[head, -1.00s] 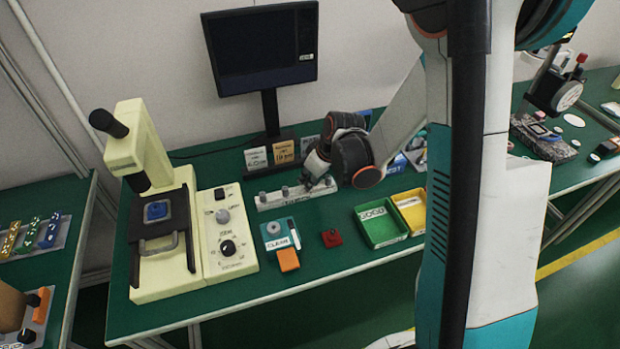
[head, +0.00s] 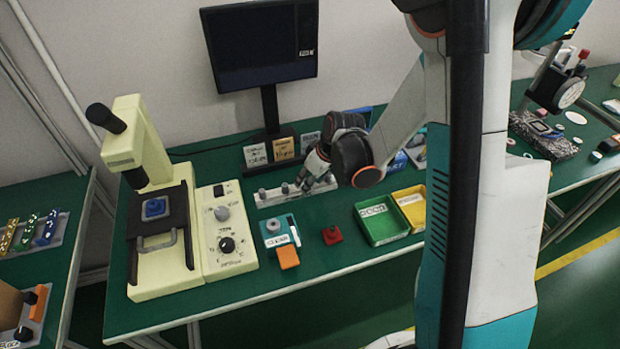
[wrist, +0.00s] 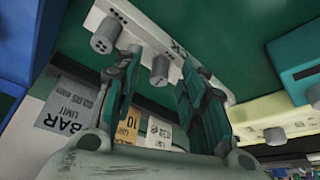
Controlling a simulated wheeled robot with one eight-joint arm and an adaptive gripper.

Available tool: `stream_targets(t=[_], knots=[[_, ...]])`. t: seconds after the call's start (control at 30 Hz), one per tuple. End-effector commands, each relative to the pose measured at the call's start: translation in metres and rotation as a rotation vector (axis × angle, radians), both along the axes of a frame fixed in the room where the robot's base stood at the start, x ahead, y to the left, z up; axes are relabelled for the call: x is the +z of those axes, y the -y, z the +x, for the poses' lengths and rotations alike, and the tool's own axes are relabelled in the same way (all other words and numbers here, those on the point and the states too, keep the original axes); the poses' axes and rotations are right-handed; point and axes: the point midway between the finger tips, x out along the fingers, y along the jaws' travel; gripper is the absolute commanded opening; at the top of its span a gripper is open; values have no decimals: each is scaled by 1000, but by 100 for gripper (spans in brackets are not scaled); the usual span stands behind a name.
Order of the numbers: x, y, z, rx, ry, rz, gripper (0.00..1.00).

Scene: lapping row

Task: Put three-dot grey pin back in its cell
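The pale rack (head: 272,202) lies on the green bench below the monitor, with grey pins standing in a row. My gripper (head: 316,184) is low over the rack's right part. In the wrist view my gripper (wrist: 163,60) has its two fingers apart. A grey pin (wrist: 160,69) stands at the rack between them, with gaps visible on both sides. Its dot mark is hidden or too small to read, so I cannot tell if it is the three-dot one.
A cream machine (head: 150,285) stands left of the rack. In front are a teal-and-white box (head: 275,228), an orange block (head: 288,257) and a red piece (head: 332,235). Green (head: 381,238) and yellow (head: 414,222) trays lie right. Small signs (head: 284,149) stand behind the rack.

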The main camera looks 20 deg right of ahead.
Motion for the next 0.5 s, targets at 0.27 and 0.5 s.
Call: stream_targets(t=[0.27, 0.5], knots=[[19, 4, -7, -1, 0, 0, 38], [53, 11, -20, -1, 0, 0, 38]])
